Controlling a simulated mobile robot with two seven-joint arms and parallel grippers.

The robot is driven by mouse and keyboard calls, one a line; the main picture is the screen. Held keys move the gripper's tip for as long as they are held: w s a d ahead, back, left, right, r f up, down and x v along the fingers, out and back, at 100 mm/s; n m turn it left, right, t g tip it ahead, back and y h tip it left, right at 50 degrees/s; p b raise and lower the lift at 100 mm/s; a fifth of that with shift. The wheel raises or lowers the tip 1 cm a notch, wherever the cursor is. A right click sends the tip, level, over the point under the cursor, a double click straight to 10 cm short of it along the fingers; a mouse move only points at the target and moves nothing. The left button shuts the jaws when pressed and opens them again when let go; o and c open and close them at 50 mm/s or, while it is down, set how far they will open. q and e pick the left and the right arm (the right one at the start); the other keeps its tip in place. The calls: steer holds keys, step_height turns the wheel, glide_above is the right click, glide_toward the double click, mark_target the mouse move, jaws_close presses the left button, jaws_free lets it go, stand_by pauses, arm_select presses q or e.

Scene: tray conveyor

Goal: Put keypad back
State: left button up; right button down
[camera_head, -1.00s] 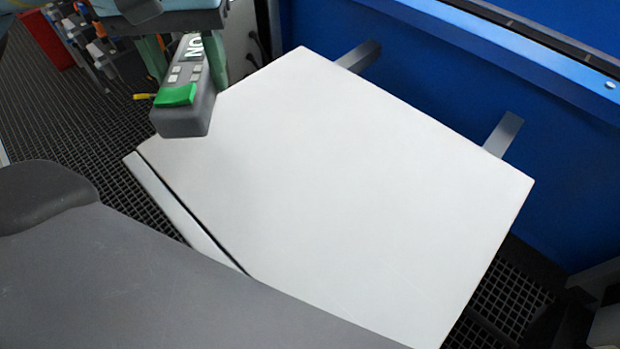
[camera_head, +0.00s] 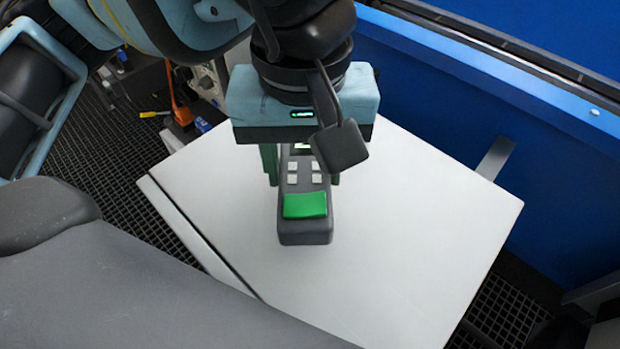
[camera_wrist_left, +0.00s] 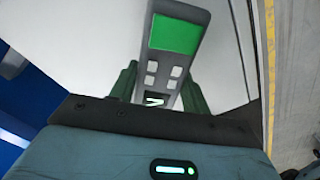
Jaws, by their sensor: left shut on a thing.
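The keypad (camera_head: 305,228) is a dark grey block with a green pad at its near end and several light square buttons. My left gripper (camera_head: 302,172) is shut on it, with a green finger on either side of its far part. It also shows in the left wrist view (camera_wrist_left: 176,58), between the fingers of my left gripper (camera_wrist_left: 157,92). The keypad is over the white table top (camera_head: 410,220); I cannot tell whether it touches the surface. The far end of the keypad is hidden under the gripper body. My right gripper is not in view.
A blue wall (camera_head: 560,190) with a metal rail stands behind the table, and a grey bracket (camera_head: 495,158) joins them. Orange and yellow tools (camera_head: 178,100) are at the upper left. Dark floor grating (camera_head: 110,150) lies around. The table's right part is bare.

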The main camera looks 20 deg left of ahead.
mark_target(311, 189)
arm_select(q)
steer(key=shift+s+d, duration=0.15)
steer(key=shift+d, duration=0.2)
steer(key=shift+f, duration=1.8)
steer(key=shift+f, duration=0.15)
steer(key=o, duration=1.2)
step_height(311, 189, up, 12)
steer(key=shift+r+p, duration=0.2)
steer(key=shift+p, duration=0.3)
steer(key=shift+f, duration=0.1)
